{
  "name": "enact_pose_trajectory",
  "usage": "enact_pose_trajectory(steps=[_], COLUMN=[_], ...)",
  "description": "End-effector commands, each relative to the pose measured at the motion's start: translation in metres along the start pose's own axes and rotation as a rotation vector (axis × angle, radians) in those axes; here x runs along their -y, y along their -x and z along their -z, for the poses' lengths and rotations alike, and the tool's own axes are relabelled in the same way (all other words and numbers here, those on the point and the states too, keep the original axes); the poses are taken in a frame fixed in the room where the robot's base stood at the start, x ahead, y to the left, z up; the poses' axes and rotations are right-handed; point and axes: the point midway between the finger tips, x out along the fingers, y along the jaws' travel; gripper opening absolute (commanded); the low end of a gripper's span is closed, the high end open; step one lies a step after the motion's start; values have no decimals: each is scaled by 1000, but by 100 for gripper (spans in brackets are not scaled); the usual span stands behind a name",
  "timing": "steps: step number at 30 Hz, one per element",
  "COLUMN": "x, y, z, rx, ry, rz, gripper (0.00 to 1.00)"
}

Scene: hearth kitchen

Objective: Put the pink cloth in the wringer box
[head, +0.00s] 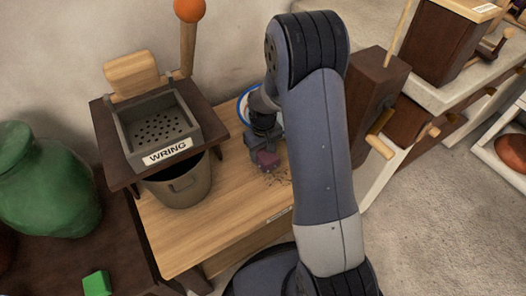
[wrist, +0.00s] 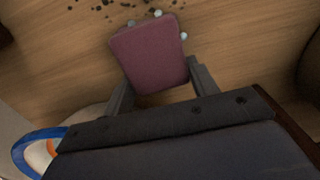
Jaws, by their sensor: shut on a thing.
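The pink cloth (wrist: 150,55) is a folded, dull pink block between my gripper's fingers in the wrist view; a bit of it shows in the head view (head: 268,159). My gripper (head: 262,150) is shut on the cloth, over or on the wooden table; the height is hard to tell. Its two fingers flank the cloth in the wrist view (wrist: 160,85). The wringer box (head: 157,127) is a grey open box with a holed floor and a "WRING" label, on a dark board left of my gripper. It looks empty.
A metal bucket (head: 182,185) stands below the wringer board. An orange-knobbed lever (head: 188,40) rises behind the box. Dark crumbs (head: 277,177) and small pale bits lie by the cloth. A blue-rimmed plate (head: 243,104) is behind my gripper. A green jar (head: 45,185) stands left.

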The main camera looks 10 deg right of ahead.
Motion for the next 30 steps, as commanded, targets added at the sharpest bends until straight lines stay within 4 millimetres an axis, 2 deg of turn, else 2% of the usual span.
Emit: enact_pose_trajectory(steps=[8, 9, 12, 18, 22, 26, 30], x=[0, 0, 0, 0, 0, 0, 0], y=[-3, -2, -2, -1, 7, 30, 62], z=[0, 0, 0, 0, 1, 1, 1], rx=[-1, -1, -1, -1, -3, -5, -6], ry=[0, 0, 0, 0, 0, 0, 0], rz=[0, 0, 0, 0, -1, -2, -2], gripper=[25, 58, 65, 65, 65, 65, 65])
